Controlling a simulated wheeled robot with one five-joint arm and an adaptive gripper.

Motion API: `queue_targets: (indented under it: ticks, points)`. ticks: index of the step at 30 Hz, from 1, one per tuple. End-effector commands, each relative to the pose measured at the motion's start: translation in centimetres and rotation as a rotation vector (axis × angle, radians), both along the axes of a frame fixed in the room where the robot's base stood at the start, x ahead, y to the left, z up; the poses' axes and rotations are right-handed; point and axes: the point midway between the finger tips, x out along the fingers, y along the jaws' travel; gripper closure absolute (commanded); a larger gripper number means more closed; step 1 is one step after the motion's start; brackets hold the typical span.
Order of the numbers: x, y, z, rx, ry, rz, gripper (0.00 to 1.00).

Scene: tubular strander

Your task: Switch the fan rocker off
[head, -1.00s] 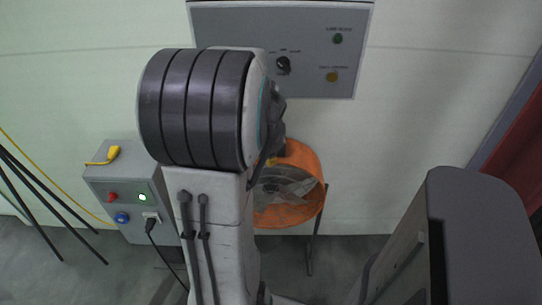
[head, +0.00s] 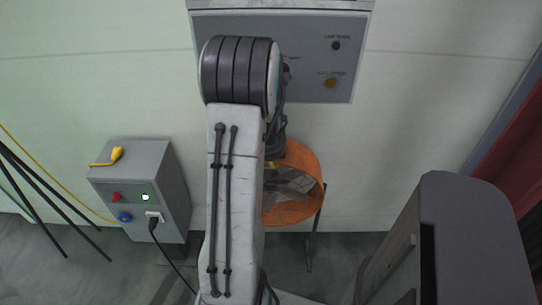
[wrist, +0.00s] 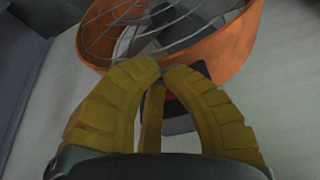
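The orange drum fan (head: 312,165) stands low against the wall, partly hidden behind my arm in the head view. In the wrist view its orange rim (wrist: 225,50) and wire guard fill the top. My gripper (wrist: 163,68) has yellow ribbed fingers whose tips come together just below the rim; nothing shows held between them. A dark box-like part (wrist: 203,70) with a small reddish patch beside it lies behind the fingertips, mostly hidden. I cannot make out the fan rocker or its position. In the head view only a bit of yellow of my gripper (head: 272,164) shows.
A grey box (head: 165,175) at left carries a lit green lamp, a red control, a blue socket and a plugged black cable. A grey wall panel (head: 345,60) has lamps. A grey cabinet (head: 475,230) stands at right. Dark poles lean at far left.

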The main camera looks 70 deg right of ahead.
Motion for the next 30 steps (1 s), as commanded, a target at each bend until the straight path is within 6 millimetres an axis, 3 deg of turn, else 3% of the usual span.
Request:
queue_targets:
  ticks: [30]
  points:
    - [0.06, -0.56, -0.04, -0.001, 0.0, 0.001, 1.0]
